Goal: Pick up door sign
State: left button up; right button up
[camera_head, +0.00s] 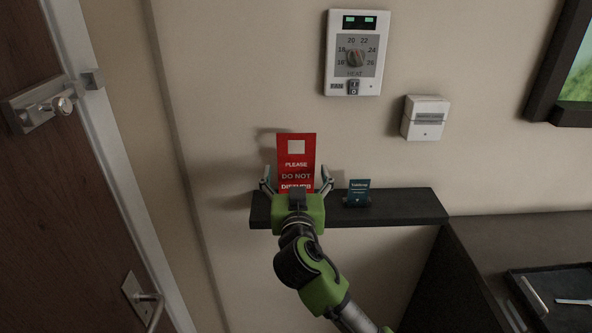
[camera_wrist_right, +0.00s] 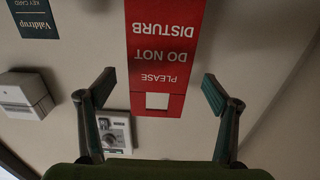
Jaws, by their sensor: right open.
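The door sign (camera_head: 296,160) is a red card reading "PLEASE DO NOT DISTURB", with a pale square near its top. It stands upright on the dark shelf (camera_head: 405,207) against the wall. My right gripper (camera_head: 296,184) is open, with one finger on each side of the sign. In the right wrist view the sign (camera_wrist_right: 165,55) appears upside down between the spread fingers (camera_wrist_right: 158,90), with a gap on both sides. My gripper hides the sign's lower edge in the head view. My left gripper is not in view.
A small blue key card (camera_head: 358,192) stands on the shelf just right of the sign. A thermostat (camera_head: 356,53) and a white wall box (camera_head: 425,118) are above. A wooden door (camera_head: 60,200) is at left, and a dark tray (camera_head: 545,300) lies at lower right.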

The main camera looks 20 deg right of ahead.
aim_at(296, 165)
jog(key=x, duration=0.3)
jog(key=shift+w+d+p, duration=0.1)
jog(key=shift+w+p, duration=0.05)
jog(key=shift+p, duration=0.25)
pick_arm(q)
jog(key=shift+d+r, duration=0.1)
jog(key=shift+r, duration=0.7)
pick_arm(e)
jog(key=c, duration=1.2)
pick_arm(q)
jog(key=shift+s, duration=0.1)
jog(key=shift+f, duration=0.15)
pick_arm(e)
jog(key=shift+r, duration=0.2)
